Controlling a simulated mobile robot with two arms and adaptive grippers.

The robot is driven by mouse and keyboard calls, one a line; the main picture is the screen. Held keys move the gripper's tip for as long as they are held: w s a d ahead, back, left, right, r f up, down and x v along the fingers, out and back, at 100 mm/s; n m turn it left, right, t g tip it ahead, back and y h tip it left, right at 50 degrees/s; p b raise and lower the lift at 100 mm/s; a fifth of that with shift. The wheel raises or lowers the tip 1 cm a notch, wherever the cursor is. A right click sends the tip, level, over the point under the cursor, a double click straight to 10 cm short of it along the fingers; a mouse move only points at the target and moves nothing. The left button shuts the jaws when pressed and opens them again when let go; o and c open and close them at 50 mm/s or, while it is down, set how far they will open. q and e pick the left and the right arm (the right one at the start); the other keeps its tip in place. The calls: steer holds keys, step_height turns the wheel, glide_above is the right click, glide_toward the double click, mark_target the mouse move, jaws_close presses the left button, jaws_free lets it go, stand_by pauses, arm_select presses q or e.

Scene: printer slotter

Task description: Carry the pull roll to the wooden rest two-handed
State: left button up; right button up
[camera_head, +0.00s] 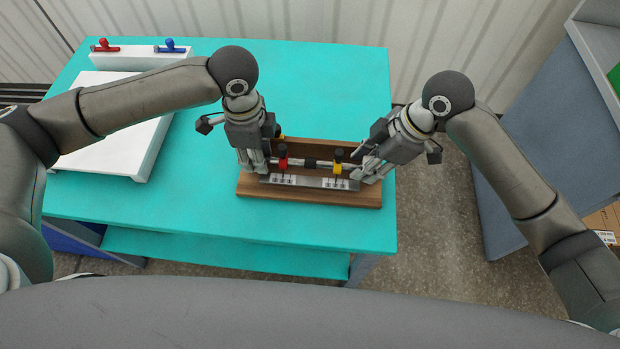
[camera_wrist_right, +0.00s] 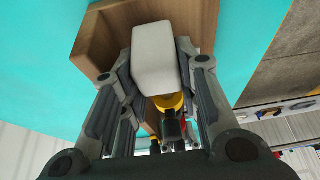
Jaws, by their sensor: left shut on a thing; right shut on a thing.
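The rest stands on the turquoise table (camera_head: 330,85) near its front right corner. A white flat-topped unit (camera_head: 140,150) takes up the left side. A white block (camera_head: 140,60) with red and blue clamp-like parts stands at the back left. The table's back right is clear.

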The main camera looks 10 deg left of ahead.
arm_select(q)
steer(key=shift+f+b, duration=0.45)
steer(key=shift+f, duration=0.2)
arm_select(e)
steer(key=shift+f, duration=0.6)
arm_select(q)
steer(key=o, duration=0.7)
arm_select(e)
steer(key=o, duration=0.7)
arm_select(q)
steer(key=o, duration=0.4)
arm_select(e)
steer(key=o, duration=0.4)
arm_select(q)
steer(key=shift+o, duration=0.2)
steer(key=shift+s+r, duration=0.1)
steer(key=shift+s, duration=0.05)
arm_select(e)
steer(key=shift+s+r, duration=0.1)
arm_select(q)
steer(key=shift+r, duration=0.1)
